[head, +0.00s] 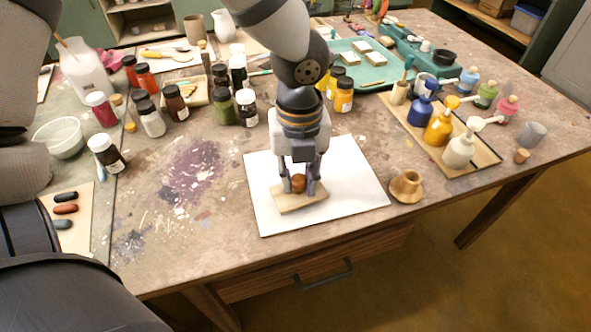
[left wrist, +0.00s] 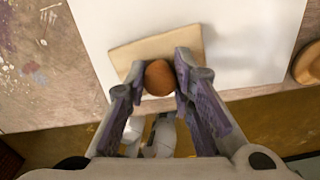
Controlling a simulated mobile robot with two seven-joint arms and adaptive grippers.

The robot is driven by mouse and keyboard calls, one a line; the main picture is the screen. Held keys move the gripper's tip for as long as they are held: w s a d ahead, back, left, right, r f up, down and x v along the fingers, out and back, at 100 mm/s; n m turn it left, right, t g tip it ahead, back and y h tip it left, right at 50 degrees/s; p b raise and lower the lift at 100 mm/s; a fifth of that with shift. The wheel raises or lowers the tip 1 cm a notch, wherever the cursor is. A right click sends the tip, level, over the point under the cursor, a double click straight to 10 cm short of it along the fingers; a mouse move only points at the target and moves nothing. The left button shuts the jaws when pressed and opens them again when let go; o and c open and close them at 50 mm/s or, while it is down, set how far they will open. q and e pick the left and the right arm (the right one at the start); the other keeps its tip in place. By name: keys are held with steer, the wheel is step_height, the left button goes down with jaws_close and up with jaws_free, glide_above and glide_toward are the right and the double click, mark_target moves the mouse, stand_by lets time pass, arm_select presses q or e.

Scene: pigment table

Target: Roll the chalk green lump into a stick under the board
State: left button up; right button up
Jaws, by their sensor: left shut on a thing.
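My left gripper (head: 299,188) is shut on the round brown knob (head: 298,181) of a small light-wood board (head: 299,203). The board is over the front-middle part of a white sheet (head: 350,190); I cannot tell whether it touches the sheet. In the left wrist view, the gripper's fingers (left wrist: 158,82) are on both sides of the knob (left wrist: 159,75), above the tilted-looking board (left wrist: 135,57). No green lump shows in either view; the space under the board is hidden. My right gripper is not in view.
A wooden, flared piece (head: 406,187) stands at the sheet's right edge. Pump bottles stand in a wooden tray (head: 483,158) at the right, and several pigment jars behind the sheet. Dark, red and blue-grey sticks lie on a pale panel (head: 78,240) at the left.

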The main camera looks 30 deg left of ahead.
mark_target(290, 164)
arm_select(q)
steer(key=shift+s+d, duration=0.2)
steer(key=shift+w+a+f, duration=0.1)
steer(key=shift+w+a, duration=0.75)
steer(key=shift+a, duration=0.3)
steer(key=shift+w+a, duration=0.8)
steer(key=shift+a, duration=0.35)
steer(key=shift+s+d, duration=0.4)
steer(key=shift+d, duration=0.2)
steer(key=shift+s+d, duration=0.45)
steer(key=shift+d, duration=0.1)
steer(key=shift+s+d, duration=0.8)
steer(key=shift+d, duration=0.35)
steer(key=shift+w+a, duration=0.85)
steer(key=shift+a, duration=0.3)
steer(key=shift+w+a, duration=0.8)
steer(key=shift+a, duration=0.3)
steer(key=shift+s+d, duration=0.4)
steer(key=shift+d, duration=0.15)
steer(key=shift+s+d, duration=0.45)
steer(key=shift+d, duration=0.15)
step_height(290, 164, up, 8)
